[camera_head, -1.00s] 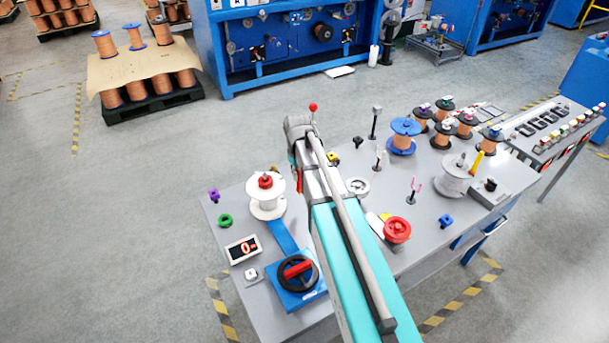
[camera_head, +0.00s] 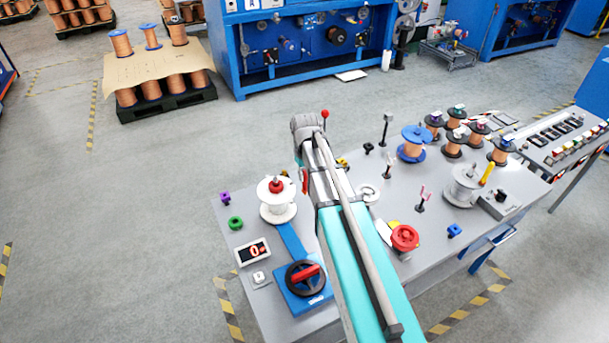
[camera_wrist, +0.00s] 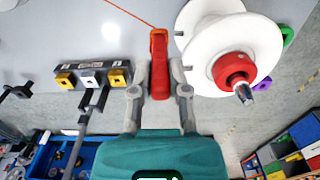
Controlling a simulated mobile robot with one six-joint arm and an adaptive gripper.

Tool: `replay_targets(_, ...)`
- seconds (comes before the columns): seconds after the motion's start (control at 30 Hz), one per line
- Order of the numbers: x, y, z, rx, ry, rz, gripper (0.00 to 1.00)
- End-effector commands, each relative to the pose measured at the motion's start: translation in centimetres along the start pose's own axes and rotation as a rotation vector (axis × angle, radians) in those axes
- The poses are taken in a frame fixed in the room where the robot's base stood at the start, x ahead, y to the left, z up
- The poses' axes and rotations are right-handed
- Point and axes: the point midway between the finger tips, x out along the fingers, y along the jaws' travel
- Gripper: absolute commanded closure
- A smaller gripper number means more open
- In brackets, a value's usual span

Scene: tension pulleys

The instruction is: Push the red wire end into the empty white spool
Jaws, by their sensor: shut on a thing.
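In the wrist view my gripper (camera_wrist: 159,88) is shut on a red, clip-like wire end (camera_wrist: 159,60). A thin orange-red wire (camera_wrist: 130,13) runs from its top to the upper left. The white spool (camera_wrist: 203,55) is just right of the held wire end, with a small gap between them. It has a red hub (camera_wrist: 235,70) and a metal shaft tip, and its drum looks bare. In the head view the white spool (camera_head: 277,212) stands upright at the table's left side, left of my arm.
A dark block with yellow and grey sockets (camera_wrist: 92,77) lies left of my gripper. In the head view a hand wheel (camera_head: 303,278), counter box (camera_head: 253,251) and green ring (camera_head: 235,223) are near the white spool.

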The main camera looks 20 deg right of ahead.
Motion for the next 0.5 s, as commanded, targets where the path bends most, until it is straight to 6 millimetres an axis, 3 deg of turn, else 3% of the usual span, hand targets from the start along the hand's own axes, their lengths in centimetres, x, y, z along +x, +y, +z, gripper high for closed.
replay_targets(0.2,-1.9,0.0,0.0,0.000,0.001,-0.001,1.00)
replay_targets(0.5,-2.3,0.0,0.0,0.000,0.000,-0.001,1.00)
